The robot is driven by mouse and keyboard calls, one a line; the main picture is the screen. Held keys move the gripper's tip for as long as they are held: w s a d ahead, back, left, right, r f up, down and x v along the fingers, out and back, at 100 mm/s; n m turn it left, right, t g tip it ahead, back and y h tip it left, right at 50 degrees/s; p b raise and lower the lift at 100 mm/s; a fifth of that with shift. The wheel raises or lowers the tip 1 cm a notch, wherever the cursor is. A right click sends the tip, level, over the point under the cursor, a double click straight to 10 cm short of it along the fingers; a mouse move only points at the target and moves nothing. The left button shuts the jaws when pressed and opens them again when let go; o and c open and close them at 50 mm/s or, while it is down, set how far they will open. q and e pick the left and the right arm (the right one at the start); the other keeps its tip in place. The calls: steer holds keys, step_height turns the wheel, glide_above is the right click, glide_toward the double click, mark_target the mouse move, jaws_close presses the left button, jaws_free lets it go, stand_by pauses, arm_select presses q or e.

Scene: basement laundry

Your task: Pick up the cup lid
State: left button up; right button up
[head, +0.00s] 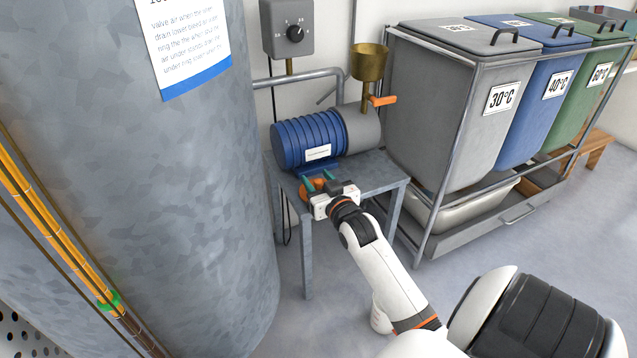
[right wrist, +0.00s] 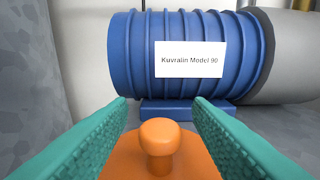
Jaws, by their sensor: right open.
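The cup lid (right wrist: 160,160) is orange with a round knob on top. In the right wrist view it lies at the bottom centre, its lower part cut off by the picture edge. In the head view the orange lid (head: 312,188) shows on the small grey table (head: 372,172), partly hidden by my gripper. My right gripper (head: 318,181) is open, and its teal fingers (right wrist: 160,112) stand left and right of the knob with gaps on both sides. I cannot tell whether the fingers touch the lid's wider part. My left gripper is not in view.
A blue ribbed motor (head: 308,140) labelled Kuvralin Model 90 stands just behind the lid on the table. A brass funnel (head: 369,64) and orange lever (head: 383,100) rise beside it. A large grey tank (head: 190,180) stands left; a bin rack (head: 435,215) stands right.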

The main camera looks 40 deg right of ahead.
jaws_close()
